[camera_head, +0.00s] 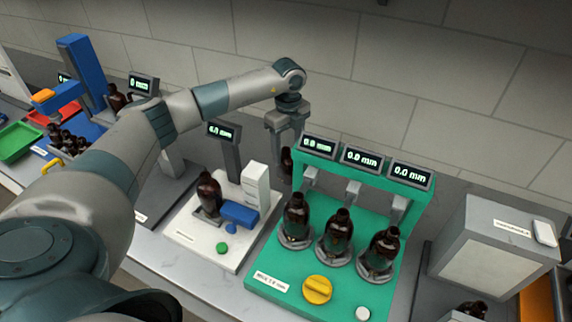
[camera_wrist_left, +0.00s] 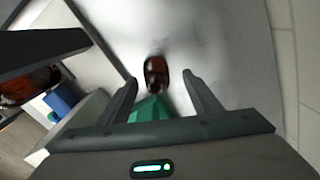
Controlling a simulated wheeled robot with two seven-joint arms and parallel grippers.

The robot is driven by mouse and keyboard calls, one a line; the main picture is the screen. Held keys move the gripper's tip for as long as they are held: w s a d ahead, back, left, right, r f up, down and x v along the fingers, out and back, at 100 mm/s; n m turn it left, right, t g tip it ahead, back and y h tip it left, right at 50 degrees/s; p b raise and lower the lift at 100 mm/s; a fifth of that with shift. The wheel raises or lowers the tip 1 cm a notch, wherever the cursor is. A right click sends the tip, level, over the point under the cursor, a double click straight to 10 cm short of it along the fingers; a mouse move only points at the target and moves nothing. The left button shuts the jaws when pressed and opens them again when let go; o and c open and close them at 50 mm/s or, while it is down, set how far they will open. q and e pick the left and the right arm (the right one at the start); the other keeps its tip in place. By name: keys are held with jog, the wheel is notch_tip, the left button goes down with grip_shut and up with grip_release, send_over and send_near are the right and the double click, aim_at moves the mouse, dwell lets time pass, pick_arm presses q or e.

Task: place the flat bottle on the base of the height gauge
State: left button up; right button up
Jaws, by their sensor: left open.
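My left gripper (camera_head: 286,142) is open and points down behind the green station. A dark amber bottle (camera_head: 287,162) shows just below its fingers, partly hidden by the fingers and the green station. In the left wrist view this bottle (camera_wrist_left: 156,74) stands on a pale grey surface, seen from above as a narrow oblong just ahead of the gap between the open fingers. It looks like the flat bottle; the fingers are not closed on it. I cannot tell for sure which display stand is the height gauge; one grey base with a column (camera_head: 168,186) stands left, partly behind my arm. My right gripper is not in view.
The green station (camera_head: 273,258) holds three amber bottles under displays. A white base (camera_head: 188,243) with a bottle and blue block stands left of it. A grey box (camera_head: 490,262) stands right. Red (camera_head: 52,115) and green trays (camera_head: 16,143) lie far left.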

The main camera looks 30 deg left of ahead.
aim_at(286, 161)
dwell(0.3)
pick_arm(q)
jog(key=f+p, duration=0.2)
jog(key=shift+s+a+p, duration=0.1)
jog(key=shift+s+p, duration=0.15)
jog(key=shift+p, duration=0.1)
notch_tip(286, 161, down, 2)
jog(key=shift+f+p, duration=0.1)
jog(key=shift+p, duration=0.45)
jog(key=shift+f, duration=0.55)
grip_shut()
jog(key=shift+r, duration=0.15)
